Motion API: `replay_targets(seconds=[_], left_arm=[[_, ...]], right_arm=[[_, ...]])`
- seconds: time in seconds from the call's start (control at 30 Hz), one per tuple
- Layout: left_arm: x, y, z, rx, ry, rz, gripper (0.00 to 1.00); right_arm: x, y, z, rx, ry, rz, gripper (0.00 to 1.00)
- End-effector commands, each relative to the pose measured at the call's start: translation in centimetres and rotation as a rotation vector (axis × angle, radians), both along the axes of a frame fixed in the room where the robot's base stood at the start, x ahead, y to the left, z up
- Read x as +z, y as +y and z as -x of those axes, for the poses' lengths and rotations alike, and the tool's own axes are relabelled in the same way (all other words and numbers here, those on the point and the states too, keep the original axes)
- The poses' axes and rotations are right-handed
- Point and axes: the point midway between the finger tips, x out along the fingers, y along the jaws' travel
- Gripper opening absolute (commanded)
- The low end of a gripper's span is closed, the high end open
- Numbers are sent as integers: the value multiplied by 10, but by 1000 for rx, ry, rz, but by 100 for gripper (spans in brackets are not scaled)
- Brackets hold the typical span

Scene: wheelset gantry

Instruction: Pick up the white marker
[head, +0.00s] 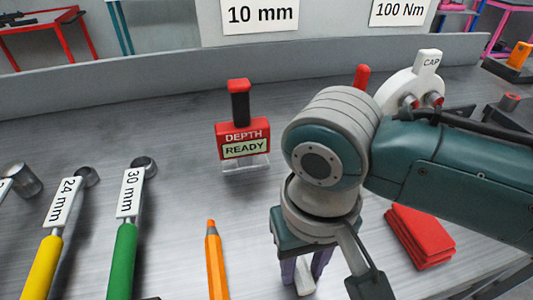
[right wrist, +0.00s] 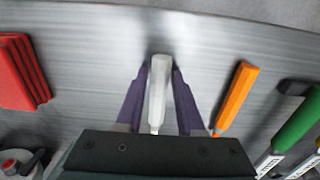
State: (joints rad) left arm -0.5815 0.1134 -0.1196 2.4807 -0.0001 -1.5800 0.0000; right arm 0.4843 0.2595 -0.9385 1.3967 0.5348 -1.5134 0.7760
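The white marker (right wrist: 158,85) lies between the two purple fingers of my right gripper (right wrist: 160,75) in the right wrist view. The fingers stand on either side of its far end, with only narrow gaps at the tips. In the head view the right gripper (head: 305,272) points down, and part of the white marker (head: 304,280) shows between its fingers. The wrist hides most of the marker there. The right gripper looks open around the marker; firm contact is not visible. My left gripper is not in view.
An orange marker (head: 214,262) lies beside the right gripper. Green (head: 121,262) and yellow (head: 42,267) handled tools lie further left. A red depth gauge (head: 242,138) stands behind. A white CAP piece (head: 428,63) stands behind.

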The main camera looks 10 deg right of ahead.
Motion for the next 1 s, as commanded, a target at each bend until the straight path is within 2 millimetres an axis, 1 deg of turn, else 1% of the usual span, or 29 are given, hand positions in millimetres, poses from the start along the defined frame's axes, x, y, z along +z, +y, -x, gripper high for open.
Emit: replay_targets(seconds=[0.03,0.3,0.77,0.87,0.97,1.0], left_arm=[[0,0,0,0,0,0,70],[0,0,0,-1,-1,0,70],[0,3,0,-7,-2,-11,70],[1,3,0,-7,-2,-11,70],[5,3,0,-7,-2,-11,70],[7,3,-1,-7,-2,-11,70]], right_arm=[[0,0,0,0,0,0,30],[0,0,0,0,0,0,0],[1,0,0,0,-1,0,0],[4,0,0,0,-1,-1,0],[13,1,-1,0,-1,-2,0],[19,1,-1,0,-2,-3,0]])
